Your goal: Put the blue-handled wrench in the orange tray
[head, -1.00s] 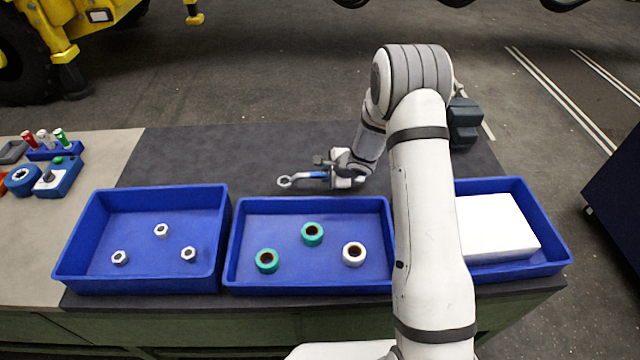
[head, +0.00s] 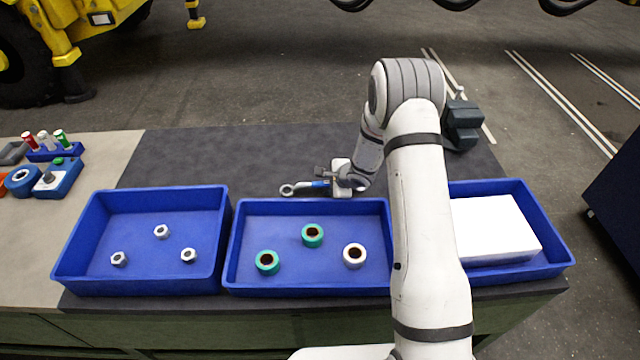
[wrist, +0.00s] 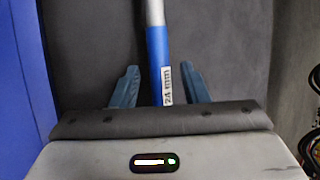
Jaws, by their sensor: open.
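The blue-handled wrench (head: 302,188) lies on the dark mat behind the middle blue tray, its ring end pointing left. In the wrist view its blue handle (wrist: 158,55), marked "24 mm", runs between the fingers of my gripper (wrist: 158,86). The fingers are open, with a gap on each side of the handle. In the head view my gripper (head: 328,180) is at the handle's right end and hides part of it.
Blue trays stand along the front: the left (head: 75,240) holds nuts, the middle (head: 235,250) holds rings, the right (head: 555,255) holds a white block. My arm crosses between the middle and right trays.

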